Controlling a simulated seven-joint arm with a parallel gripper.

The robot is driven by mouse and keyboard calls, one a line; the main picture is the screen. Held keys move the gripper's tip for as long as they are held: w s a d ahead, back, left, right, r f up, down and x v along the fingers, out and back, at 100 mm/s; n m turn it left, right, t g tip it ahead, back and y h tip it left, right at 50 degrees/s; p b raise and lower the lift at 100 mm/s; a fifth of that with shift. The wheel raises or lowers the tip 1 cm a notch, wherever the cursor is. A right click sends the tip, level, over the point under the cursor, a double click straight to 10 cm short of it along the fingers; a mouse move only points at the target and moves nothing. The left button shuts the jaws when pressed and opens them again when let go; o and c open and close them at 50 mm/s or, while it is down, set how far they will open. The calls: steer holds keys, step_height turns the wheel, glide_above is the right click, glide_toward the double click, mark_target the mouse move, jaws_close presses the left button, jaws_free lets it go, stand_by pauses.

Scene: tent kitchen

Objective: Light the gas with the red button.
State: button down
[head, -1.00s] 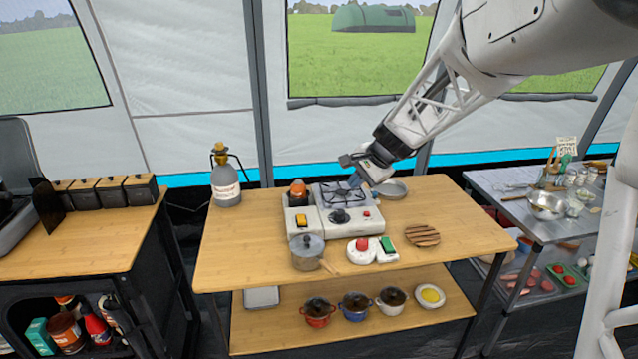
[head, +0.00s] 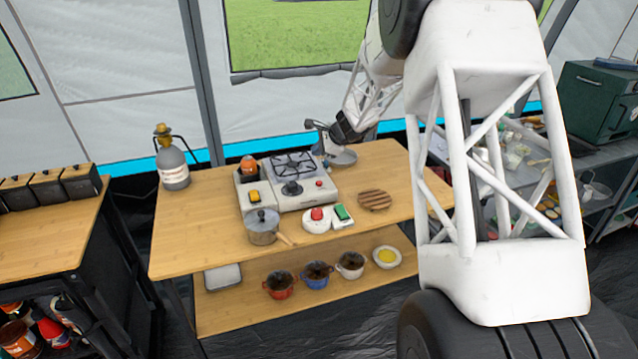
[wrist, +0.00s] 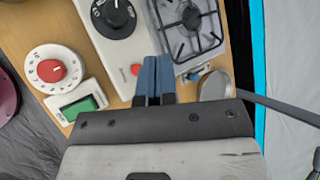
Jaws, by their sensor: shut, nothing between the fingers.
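The white gas stove (head: 318,196) stands on the wooden table, with a black grate (head: 292,163) and a black knob (head: 291,188). A small red button (head: 319,183) is on its front face, right of the knob. In the wrist view the red button (wrist: 136,69) lies just left of my fingertips, with the knob (wrist: 113,14) above it. My gripper (head: 328,162) is over the stove's right side. Its blue fingers (wrist: 155,60) are closed together and empty. They appear apart from the button; their height above the stove is hard to tell. No flame shows.
A pot (head: 263,226) is at front left, a slatted trivet (head: 375,200) at right. A pan (head: 343,157) is close beside my gripper. A gas bottle (head: 172,165) stands back left.

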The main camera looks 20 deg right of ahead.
mark_target(319, 183)
steer(key=shift+w+d+f+m, duration=0.3)
steer(key=shift+w+d+f, duration=0.1)
steer(key=shift+w+f, duration=0.1)
steer(key=shift+f, duration=0.1)
steer(key=shift+f, duration=4.2)
steer(key=shift+f, duration=1)
steer(key=shift+r, duration=0.15)
stand_by(0.5)
steer(key=shift+r, duration=0.8)
steer(key=shift+r, duration=0.1)
steer(key=shift+r, duration=2.4)
